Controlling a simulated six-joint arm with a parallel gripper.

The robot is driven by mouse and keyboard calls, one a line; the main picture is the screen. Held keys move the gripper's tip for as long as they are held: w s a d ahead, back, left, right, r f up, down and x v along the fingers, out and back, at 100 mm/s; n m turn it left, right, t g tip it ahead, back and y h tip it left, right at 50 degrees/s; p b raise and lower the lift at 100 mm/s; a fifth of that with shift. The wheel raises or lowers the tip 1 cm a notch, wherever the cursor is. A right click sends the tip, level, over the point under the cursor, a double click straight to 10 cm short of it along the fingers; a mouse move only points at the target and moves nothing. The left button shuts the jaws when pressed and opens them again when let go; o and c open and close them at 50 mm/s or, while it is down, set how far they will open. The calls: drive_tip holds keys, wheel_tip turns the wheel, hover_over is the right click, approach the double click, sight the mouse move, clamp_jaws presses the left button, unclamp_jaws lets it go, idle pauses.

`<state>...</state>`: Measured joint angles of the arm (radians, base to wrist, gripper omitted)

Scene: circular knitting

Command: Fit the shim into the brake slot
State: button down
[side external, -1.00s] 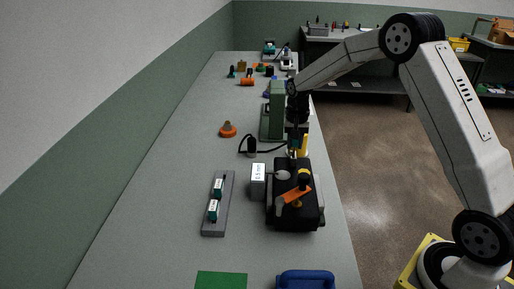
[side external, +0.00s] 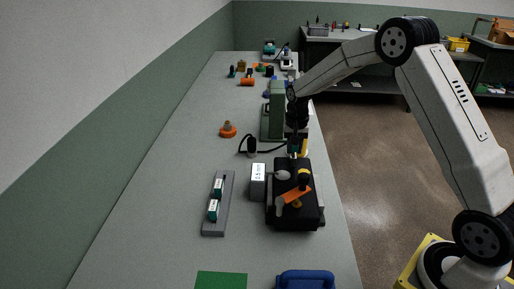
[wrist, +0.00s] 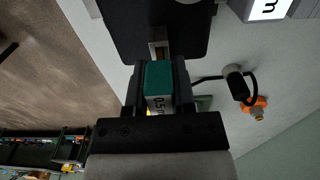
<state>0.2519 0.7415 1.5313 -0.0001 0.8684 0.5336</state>
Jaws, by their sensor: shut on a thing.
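A teal shim (wrist: 158,78) with a white label reading about 0.5 m stands between the jaws of my gripper (wrist: 160,90) in the wrist view. My gripper is shut on it. The black brake block (wrist: 115,28) lies just beyond the shim, with a narrow brownish slot (wrist: 158,47) roughly in line with it. I cannot tell whether the shim touches the slot. In the side view my gripper (side external: 298,147) is at the far edge of the brake block (side external: 310,212), and the shim is mostly hidden there. An orange lever (side external: 296,194) sits on the block.
A grey rack (side external: 214,230) with two teal shims stands left of the brake. A labelled grey display box (side external: 258,188) stands beside the block. A green column (side external: 276,110), a black cable device (side external: 251,152) and an orange knob (side external: 228,130) are farther back. The left tabletop is clear.

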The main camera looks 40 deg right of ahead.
drive_tip(key=shift+f, duration=0.6)
drive_tip(key=shift+c, duration=1.8)
unclamp_jaws()
drive_tip(key=shift+r, duration=3.85)
drive_tip(key=shift+s+a+r, duration=0.1)
drive_tip(key=shift+s+a, duration=0.15)
drive_tip(key=shift+a, duration=0.15)
drive_tip(key=s+a+f+n+t, duration=0.1)
drive_tip(key=s+a+n, duration=0.3)
drive_tip(key=s, duration=0.6)
drive_tip(key=s+a+f+n+t, duration=0.1)
drive_tip(key=s+a+f+n, duration=0.1)
drive_tip(key=s+a+n, duration=0.3)
drive_tip(key=s+a, duration=0.3)
drive_tip(key=s, duration=0.3)
drive_tip(key=shift+s+t, duration=0.15)
drive_tip(key=shift+t, duration=0.15)
